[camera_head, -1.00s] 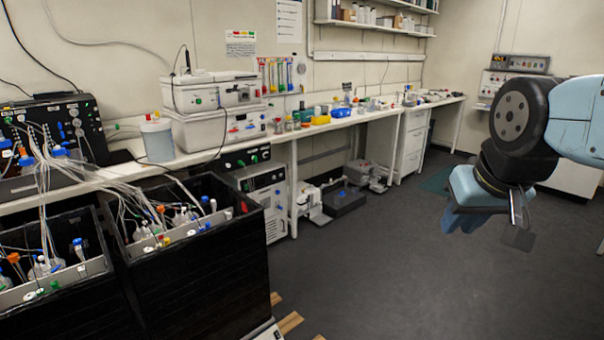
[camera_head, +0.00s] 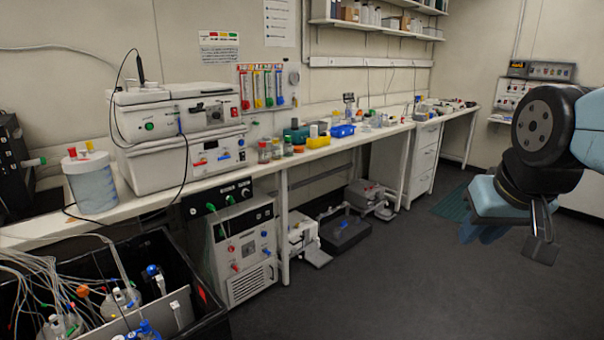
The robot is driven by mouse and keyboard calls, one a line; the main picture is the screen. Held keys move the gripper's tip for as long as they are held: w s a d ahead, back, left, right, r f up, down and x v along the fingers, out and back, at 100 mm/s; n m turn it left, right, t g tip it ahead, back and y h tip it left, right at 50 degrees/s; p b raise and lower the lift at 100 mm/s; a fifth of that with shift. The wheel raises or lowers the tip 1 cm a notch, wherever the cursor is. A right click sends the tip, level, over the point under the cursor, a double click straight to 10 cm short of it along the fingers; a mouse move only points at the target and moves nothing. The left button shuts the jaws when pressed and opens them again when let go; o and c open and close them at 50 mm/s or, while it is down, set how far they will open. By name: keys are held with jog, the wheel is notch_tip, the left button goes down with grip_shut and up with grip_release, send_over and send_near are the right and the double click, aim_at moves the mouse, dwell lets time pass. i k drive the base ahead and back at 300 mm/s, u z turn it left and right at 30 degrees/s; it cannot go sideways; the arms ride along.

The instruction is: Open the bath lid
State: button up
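Two white bench units are stacked on the left part of the bench. The upper unit (camera_head: 175,118) has a flat pale lid (camera_head: 165,92) that looks closed, with a dark probe standing up at its back and a cable hanging down its left. The lower unit (camera_head: 185,165) has a front panel with coloured knobs. I cannot tell for certain which of them is the bath. My gripper (camera_head: 541,245) hangs at the right over open floor, far from both units and touching nothing. Its fingers are partly hidden, so its opening is unclear.
A white tub (camera_head: 91,182) stands left of the units, with jars (camera_head: 272,150) to their right. A black crate (camera_head: 190,290) with flasks and tubing is at the front left. A white floor unit (camera_head: 243,255) stands under the bench (camera_head: 150,200).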

aim_at(177, 91)
jog(key=u, duration=0.2)
jog(key=i, duration=1.35)
jog(key=u, duration=0.55)
jog(key=i, duration=1.3)
jog(key=u, duration=0.3)
